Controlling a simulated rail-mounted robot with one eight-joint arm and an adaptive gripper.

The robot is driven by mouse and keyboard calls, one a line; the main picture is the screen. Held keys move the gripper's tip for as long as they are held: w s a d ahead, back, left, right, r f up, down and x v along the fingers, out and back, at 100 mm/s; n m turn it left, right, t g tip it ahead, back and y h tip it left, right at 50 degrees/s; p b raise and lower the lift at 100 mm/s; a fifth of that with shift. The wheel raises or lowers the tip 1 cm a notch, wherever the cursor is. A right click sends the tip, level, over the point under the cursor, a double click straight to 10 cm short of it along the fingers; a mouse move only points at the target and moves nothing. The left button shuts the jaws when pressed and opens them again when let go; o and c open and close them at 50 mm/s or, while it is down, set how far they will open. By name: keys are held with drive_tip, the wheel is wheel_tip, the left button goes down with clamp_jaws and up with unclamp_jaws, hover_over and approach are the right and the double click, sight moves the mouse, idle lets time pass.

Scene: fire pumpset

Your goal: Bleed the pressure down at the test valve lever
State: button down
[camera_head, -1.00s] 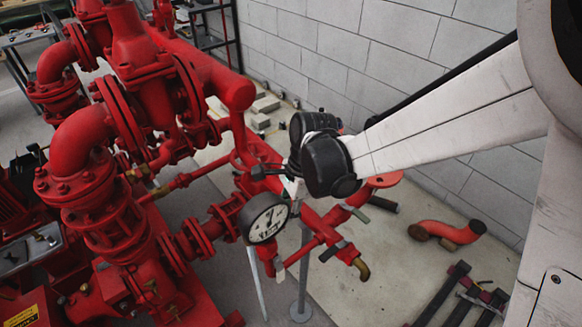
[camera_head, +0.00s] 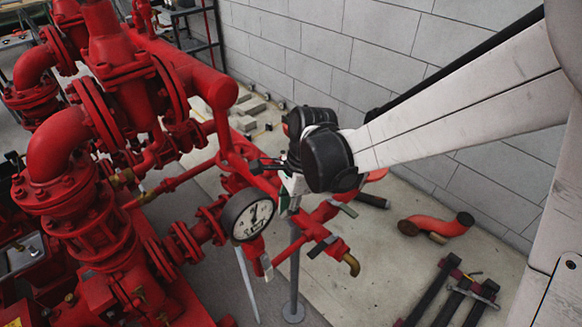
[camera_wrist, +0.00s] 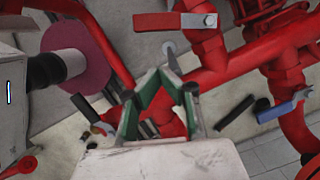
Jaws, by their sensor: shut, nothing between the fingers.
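My gripper (camera_head: 284,203) is small in the head view, below the black wrist joint and beside the pressure gauge (camera_head: 247,216). In the wrist view my gripper (camera_wrist: 164,76) is shut and empty, its green-edged fingers meeting over the red pipework. Several lever handles show, and I cannot tell for sure which is the test valve lever. A dark lever (camera_head: 323,246) sits on the red branch that ends in a brass outlet (camera_head: 352,264).
Large red pumps and flanged pipes (camera_head: 75,190) fill the left. A grey support post (camera_head: 294,275) stands under the branch pipe. A block wall (camera_head: 400,60) runs behind. A loose red elbow pipe (camera_head: 437,226) and dark-red frames (camera_head: 455,298) lie on the floor at right.

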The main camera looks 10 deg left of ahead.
drive_tip(key=p+v, duration=0.2)
drive_tip(key=v, duration=0.7)
drive_tip(key=s+d+r+n+t, duration=0.15)
drive_tip(key=d+r, duration=0.25)
drive_tip(key=d, duration=0.4)
drive_tip(key=s+d+r+n+t, duration=0.1)
drive_tip(key=d+r+n+t, duration=0.25)
drive_tip(key=d, duration=0.55)
drive_tip(key=s+d+r+n+t+h, duration=0.1)
drive_tip(key=s+d+n, duration=0.4)
drive_tip(key=d, duration=0.8)
drive_tip(key=s+t+h, duration=0.1)
drive_tip(key=s+t, duration=0.1)
drive_tip(key=shift+n+t, duration=0.4)
